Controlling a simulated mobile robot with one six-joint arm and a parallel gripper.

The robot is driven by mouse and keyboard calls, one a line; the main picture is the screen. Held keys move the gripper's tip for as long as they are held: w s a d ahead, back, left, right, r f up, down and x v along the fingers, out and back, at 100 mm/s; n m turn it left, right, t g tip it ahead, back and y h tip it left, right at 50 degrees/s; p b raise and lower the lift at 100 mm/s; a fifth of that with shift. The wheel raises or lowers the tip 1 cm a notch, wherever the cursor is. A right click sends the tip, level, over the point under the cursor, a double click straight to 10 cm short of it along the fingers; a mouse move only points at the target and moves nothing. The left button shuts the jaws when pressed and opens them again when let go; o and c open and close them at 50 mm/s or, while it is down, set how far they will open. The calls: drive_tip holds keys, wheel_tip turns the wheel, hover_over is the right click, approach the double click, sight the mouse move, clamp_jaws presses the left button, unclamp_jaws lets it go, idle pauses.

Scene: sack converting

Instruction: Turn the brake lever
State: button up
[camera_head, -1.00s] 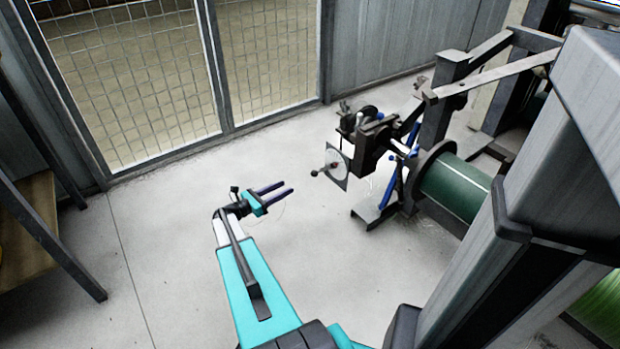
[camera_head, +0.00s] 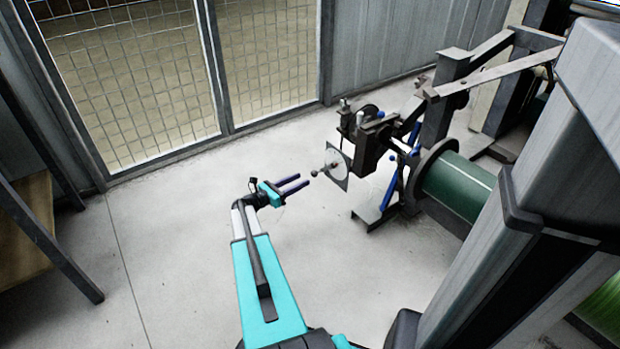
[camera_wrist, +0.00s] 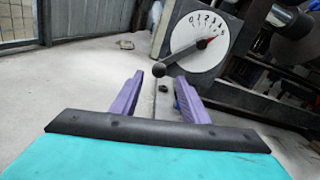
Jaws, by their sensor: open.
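The brake lever (camera_head: 314,173) is a short arm with a dark ball knob, standing out in front of a pale round dial plate (camera_head: 335,165) on the machine's near end. In the wrist view the ball knob (camera_wrist: 159,69) shows between and just beyond my fingertips, with the lever running up right to the dial. My gripper (camera_head: 304,181) has two purple fingers, spread apart and empty. It is just left of the knob; in the wrist view my gripper (camera_wrist: 160,78) points at it.
The machine's dark frame and green roll (camera_head: 452,187) stand right of the dial, with a blue-ended bar (camera_head: 389,190) and a foot near the floor. A mesh gate (camera_head: 130,80) is behind. A wooden bench (camera_head: 25,225) stands at left. The floor between is clear.

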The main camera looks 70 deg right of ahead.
sight(311, 175)
drive_tip(key=shift+b+x, duration=0.75)
drive_tip(key=shift+x, duration=2.2)
clamp_jaws()
drive_tip(key=shift+d, duration=0.2)
drive_tip(key=shift+a, duration=0.15)
